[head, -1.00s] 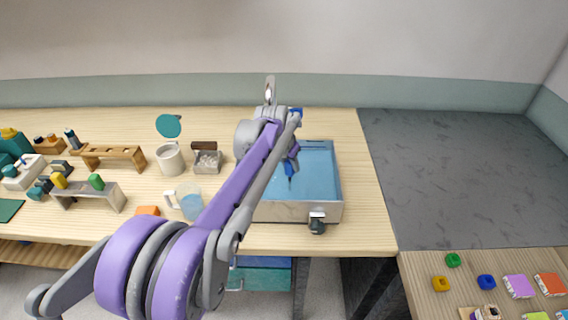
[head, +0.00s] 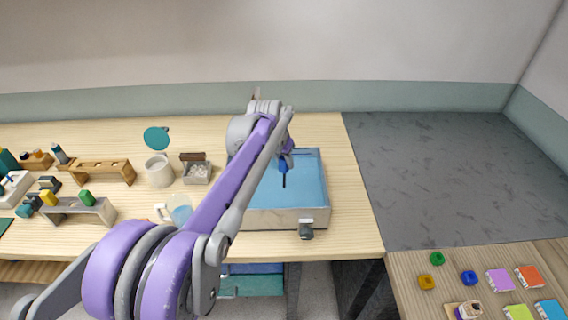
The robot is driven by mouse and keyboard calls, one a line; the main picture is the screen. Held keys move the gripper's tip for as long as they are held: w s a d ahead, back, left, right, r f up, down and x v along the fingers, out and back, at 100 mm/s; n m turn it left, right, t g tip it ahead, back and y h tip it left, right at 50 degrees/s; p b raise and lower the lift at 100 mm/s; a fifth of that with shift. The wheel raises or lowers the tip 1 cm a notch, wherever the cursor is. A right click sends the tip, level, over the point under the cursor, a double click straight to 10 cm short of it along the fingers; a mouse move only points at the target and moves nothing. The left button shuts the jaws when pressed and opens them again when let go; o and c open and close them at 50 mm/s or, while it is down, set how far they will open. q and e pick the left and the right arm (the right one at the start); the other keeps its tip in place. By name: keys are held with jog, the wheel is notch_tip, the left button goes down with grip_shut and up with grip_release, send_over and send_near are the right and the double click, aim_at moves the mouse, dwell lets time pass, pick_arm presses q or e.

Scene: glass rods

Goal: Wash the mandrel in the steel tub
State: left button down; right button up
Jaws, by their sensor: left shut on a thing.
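The steel tub (head: 285,220) stands on the wooden bench, filled with blue water (head: 308,180). My left gripper (head: 286,158) is over the tub, partly hidden by my own purple and grey arm. It is shut on the mandrel (head: 284,170), which has a blue upper part and a thin dark rod pointing down. The rod shows against the water; I cannot tell whether its tip is under the surface. My right gripper is not in view.
A tap (head: 306,230) sticks out of the tub's front. A bare grey surface (head: 430,170) lies to the right.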

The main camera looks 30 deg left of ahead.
pick_arm(q)
jog(key=shift+r+p, duration=1.35)
jog(key=shift+r, duration=1.8)
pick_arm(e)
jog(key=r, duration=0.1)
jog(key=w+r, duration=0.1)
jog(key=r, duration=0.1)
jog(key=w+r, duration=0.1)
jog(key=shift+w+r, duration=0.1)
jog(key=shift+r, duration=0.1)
pick_arm(q)
jog(key=shift+f, duration=0.1)
notch_tip(320, 180, up, 4)
jog(key=shift+f+p, duration=0.15)
jog(key=shift+p, duration=0.45)
jog(key=shift+w+r, duration=0.2)
jog(key=shift+r, duration=0.4)
jog(key=shift+s+r, duration=0.1)
jog(key=shift+s, duration=0.2)
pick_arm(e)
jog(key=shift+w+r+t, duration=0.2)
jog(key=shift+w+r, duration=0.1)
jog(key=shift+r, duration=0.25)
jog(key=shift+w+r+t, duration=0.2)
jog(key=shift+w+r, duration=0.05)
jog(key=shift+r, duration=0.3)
